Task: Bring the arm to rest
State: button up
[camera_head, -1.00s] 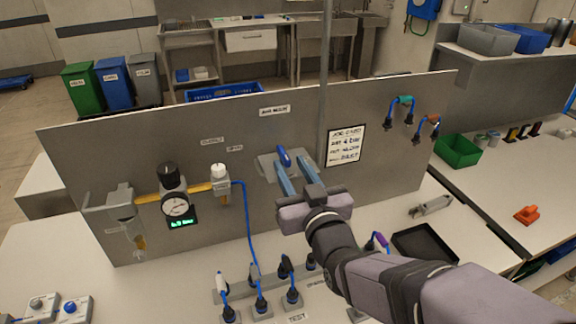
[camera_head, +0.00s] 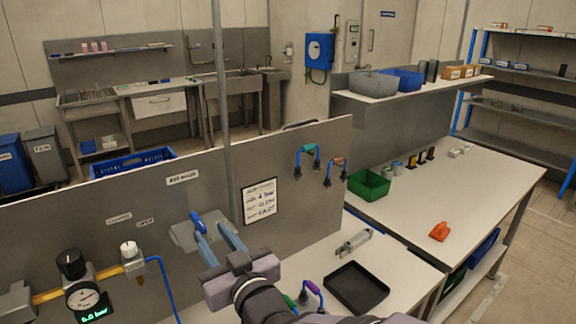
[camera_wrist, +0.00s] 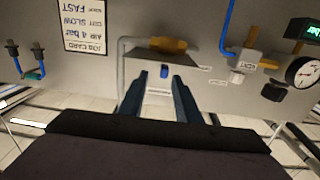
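My gripper (camera_head: 212,230) is in front of the grey upright panel (camera_head: 318,150), its two blue fingers spread apart with nothing between them. In the wrist view my gripper (camera_wrist: 160,78) also shows open, fingers pointing at the panel. Just beyond the fingertips is a grey bracket (camera_head: 183,236) with a blue handle-like piece (camera_head: 197,217); the blue piece (camera_wrist: 164,71) shows between the fingers in the wrist view, apart from them as far as I can tell. My arm reaches in from the bottom of the head view.
A gauge (camera_head: 83,296), valve knobs and a blue hose (camera_head: 166,285) are left on the panel. A job card (camera_head: 260,201) and hose loops (camera_head: 306,160) are to the right. A black tray (camera_head: 357,288), green bin (camera_head: 368,184) and orange object (camera_head: 440,231) lie on benches at right.

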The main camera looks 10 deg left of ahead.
jog(key=w+d+f+m+g+h+p, duration=0.1)
jog(key=d+f+m+g+h, duration=0.2)
jog(key=d+f, duration=0.65)
jog(key=d+f+m+g+h, duration=0.15)
jog(key=d+f+h, duration=0.45)
jog(key=d, duration=0.6)
jog(key=s+d+f+m+g+h, duration=0.1)
jog(key=s+d+f+g, duration=0.3)
jog(key=s+d, duration=0.4)
jog(key=s+d+f+m+g+h, duration=0.2)
jog(key=s+d+f+m+g, duration=0.1)
jog(key=s+d, duration=0.5)
jog(key=shift+s+f+g, duration=0.85)
jog(key=shift+f, duration=0.05)
